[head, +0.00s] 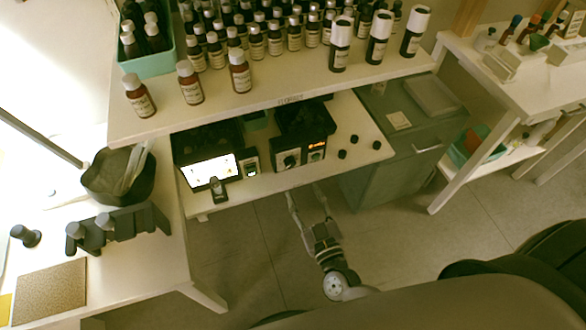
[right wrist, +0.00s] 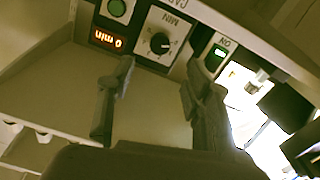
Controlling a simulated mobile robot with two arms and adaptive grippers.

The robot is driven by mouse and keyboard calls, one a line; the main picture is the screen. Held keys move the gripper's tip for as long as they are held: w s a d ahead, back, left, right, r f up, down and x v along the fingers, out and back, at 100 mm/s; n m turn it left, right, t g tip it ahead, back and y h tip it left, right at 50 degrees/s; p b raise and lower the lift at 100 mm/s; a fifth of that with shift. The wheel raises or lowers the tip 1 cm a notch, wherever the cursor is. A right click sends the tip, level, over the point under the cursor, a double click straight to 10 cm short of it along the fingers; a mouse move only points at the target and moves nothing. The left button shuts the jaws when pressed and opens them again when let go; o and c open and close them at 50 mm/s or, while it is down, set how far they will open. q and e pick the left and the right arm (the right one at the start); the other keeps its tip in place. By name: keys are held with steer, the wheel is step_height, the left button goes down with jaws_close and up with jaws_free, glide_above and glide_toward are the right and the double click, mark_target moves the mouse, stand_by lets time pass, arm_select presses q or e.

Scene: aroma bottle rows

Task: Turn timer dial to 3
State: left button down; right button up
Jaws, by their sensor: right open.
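The timer dial is a black round knob (head: 290,161) on the front of a dark box (head: 303,152) on the lower shelf. In the right wrist view the dial (right wrist: 160,43) sits on a pale panel marked "MIN", with a light pointer mark. An orange display (right wrist: 107,39) beside it reads "0 min". My right gripper (head: 305,191) is open and empty, just in front of and below the shelf. In the right wrist view its fingertips (right wrist: 160,72) spread either side of the dial, apart from it. My left gripper is not in view.
A green button (right wrist: 117,8) is above the display. A lit green switch (right wrist: 217,55) marked "ON" is on the neighbouring unit, close to one finger. A lit white screen (head: 208,171) stands left on the shelf (head: 352,128). Bottles fill the upper shelf. The floor before the shelf is clear.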

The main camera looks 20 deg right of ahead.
mark_target(291, 165)
steer(key=w, duration=0.8)
steer(key=shift+w+a, duration=0.15)
steer(key=shift+w, duration=0.15)
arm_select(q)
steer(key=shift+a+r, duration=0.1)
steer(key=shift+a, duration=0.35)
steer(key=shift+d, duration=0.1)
arm_select(e)
steer(key=shift+c, duration=0.6)
jaws_close()
